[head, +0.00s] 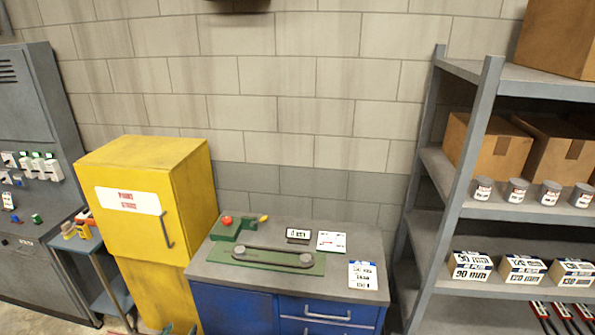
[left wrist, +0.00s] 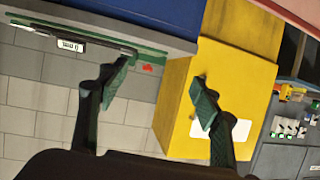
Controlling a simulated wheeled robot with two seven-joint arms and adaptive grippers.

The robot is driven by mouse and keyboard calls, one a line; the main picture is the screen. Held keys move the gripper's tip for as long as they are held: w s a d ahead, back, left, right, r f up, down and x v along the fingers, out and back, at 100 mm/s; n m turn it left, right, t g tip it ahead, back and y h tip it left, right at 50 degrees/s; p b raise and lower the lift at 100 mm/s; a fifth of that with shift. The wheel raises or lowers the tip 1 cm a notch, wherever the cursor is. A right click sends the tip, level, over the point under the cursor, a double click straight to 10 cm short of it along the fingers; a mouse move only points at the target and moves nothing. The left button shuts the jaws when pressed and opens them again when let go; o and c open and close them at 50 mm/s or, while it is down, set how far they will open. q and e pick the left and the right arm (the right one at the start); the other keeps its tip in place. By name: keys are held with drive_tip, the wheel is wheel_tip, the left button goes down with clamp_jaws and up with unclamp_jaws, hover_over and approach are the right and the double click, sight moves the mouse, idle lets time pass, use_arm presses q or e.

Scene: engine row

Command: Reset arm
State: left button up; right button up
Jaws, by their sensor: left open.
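My left gripper (head: 180,329) shows only as green fingertips at the bottom edge of the head view, in front of the yellow cabinet (head: 140,210). In the left wrist view its two fingers (left wrist: 160,93) stand wide apart with nothing between them. Beyond them are the yellow cabinet (left wrist: 230,65) and the bench edge. The bench (head: 335,262) has a grey top and blue drawers. On it lies a green plate (head: 222,254) with a dark belt around two rollers, and a green block (head: 227,232) with a red knob (head: 227,220). My right gripper is not in view.
A grey shelf rack (head: 470,195) with boxes and cans stands on the right. A grey control panel (head: 25,120) and a small blue-topped table (head: 78,243) stand on the left. White cards (head: 331,242) lie on the bench top.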

use_arm(q)
drive_tip(key=w+d+f+m+g+h+b, duration=0.1)
drive_tip(key=w+d+f+m+h+b, duration=0.25)
drive_tip(key=d+f+m+b, duration=1.25)
drive_tip(key=s+f+n+g+y+p, duration=0.15)
drive_tip(key=s+f+n, duration=0.25)
drive_tip(key=s+f, duration=0.6)
drive_tip(key=s+f+n+g+p, duration=0.1)
drive_tip(key=s+f+n+g, duration=0.25)
drive_tip(key=s+f, duration=0.65)
drive_tip(key=s+f+n+g+y+p, duration=0.1)
drive_tip(key=s+f+n, duration=0.4)
drive_tip(key=f, duration=1)
drive_tip(key=s+a+f+g, duration=0.2)
drive_tip(key=s+f, duration=0.2)
drive_tip(key=s, duration=0.9)
drive_tip(key=s+a+f+n+g+y, duration=0.1)
drive_tip(key=s+a+f, duration=0.2)
drive_tip(key=s, duration=1)
drive_tip(key=s+a+f+n+g, duration=0.1)
drive_tip(key=s+f, duration=0.5)
drive_tip(key=s, duration=0.7)
drive_tip(key=shift+a+f+g+b, duration=0.4)
drive_tip(key=shift+a+g, duration=0.4)
drive_tip(key=shift+a, duration=0.3)
drive_tip(key=shift+s+n, duration=0.1)
drive_tip(key=shift+n, duration=0.15)
